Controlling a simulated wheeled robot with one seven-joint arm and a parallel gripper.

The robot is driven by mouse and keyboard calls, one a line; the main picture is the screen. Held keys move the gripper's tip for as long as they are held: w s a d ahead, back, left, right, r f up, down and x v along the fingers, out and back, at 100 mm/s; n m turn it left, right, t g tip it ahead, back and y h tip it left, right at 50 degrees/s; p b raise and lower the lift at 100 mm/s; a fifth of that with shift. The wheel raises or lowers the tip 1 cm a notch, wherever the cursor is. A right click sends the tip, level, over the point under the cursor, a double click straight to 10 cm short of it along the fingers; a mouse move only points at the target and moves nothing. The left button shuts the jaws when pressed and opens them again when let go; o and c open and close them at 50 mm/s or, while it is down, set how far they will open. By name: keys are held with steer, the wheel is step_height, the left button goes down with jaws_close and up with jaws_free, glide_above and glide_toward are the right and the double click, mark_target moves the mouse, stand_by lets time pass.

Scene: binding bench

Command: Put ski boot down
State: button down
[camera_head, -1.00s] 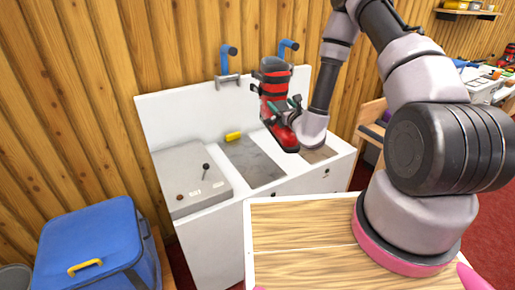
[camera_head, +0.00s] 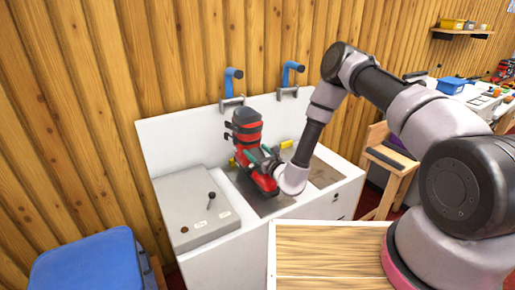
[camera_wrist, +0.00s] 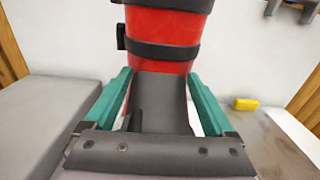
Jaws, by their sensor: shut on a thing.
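The ski boot (camera_head: 248,128) is red and black, upright with its toe toward the front, at the left dark grey plate (camera_head: 272,207) of the white bench. Whether its sole touches the plate cannot be told. My gripper (camera_head: 262,160) is shut on the boot from the right side in the head view. In the wrist view the boot's red shaft with black straps (camera_wrist: 168,50) fills the upper middle. The teal fingers of my gripper (camera_wrist: 160,100) lie on either side of a dark part of it. The boot's sole is hidden there.
A grey control box (camera_head: 190,210) with a lever stands left of the plate. Blue-handled clamps (camera_head: 232,82) are on the back panel. A yellow block (camera_head: 287,144) lies right of the boot. A blue cooler box (camera_head: 85,265) is at lower left. The right plate (camera_head: 324,174) looks clear.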

mark_target(257, 158)
steer(key=shift+f, duration=1.8)
jaws_free()
steer(key=shift+f, duration=0.15)
